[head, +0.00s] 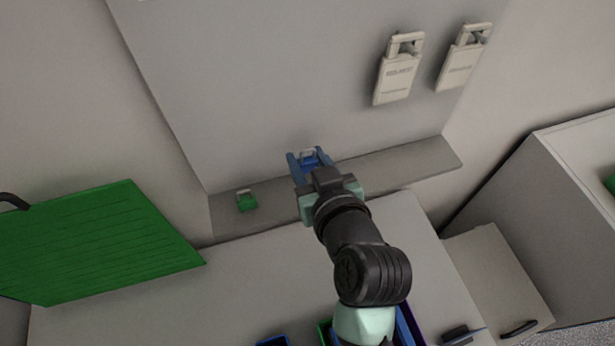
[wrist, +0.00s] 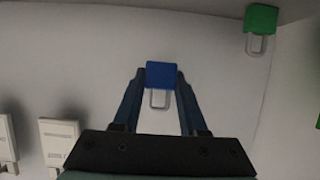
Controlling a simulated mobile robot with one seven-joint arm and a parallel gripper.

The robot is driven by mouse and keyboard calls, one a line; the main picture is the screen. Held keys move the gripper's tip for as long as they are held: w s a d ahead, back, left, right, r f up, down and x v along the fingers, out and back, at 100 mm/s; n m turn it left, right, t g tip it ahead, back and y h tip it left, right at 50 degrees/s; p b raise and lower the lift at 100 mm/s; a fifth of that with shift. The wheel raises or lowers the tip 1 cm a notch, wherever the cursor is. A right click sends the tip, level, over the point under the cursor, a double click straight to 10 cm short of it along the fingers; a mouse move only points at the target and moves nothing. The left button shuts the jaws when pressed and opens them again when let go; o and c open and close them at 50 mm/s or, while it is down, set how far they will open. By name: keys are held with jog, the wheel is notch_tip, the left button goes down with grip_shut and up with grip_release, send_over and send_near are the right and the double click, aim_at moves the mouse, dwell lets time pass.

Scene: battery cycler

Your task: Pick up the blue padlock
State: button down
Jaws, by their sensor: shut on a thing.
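The blue padlock (wrist: 162,74) shows in the wrist view between the two blue fingertips of my gripper (wrist: 160,78), its silver shackle pointing toward the palm. My gripper is shut on the padlock's body. In the head view my gripper (head: 309,159) is over the grey ledge, against the upright grey panel, and the fingers hide most of the padlock. Only the silver shackle and a bit of blue show there. I cannot tell whether the padlock touches the ledge.
A green padlock (head: 246,201) stands on the ledge (head: 400,166) to the left. Two beige lockout devices (head: 398,70) are on the panel at upper right. A green board (head: 95,245) is at left. Coloured bins (head: 405,325) are below my arm. A grey cabinet (head: 575,210) stands at right.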

jog(key=s+d, duration=0.3)
jog(key=s, duration=0.6)
jog(key=s+d, duration=0.3)
jog(key=s, duration=0.6)
jog(key=shift+s+f+p, duration=0.2)
jog(key=shift+s+p, duration=0.1)
jog(key=shift+p, duration=0.15)
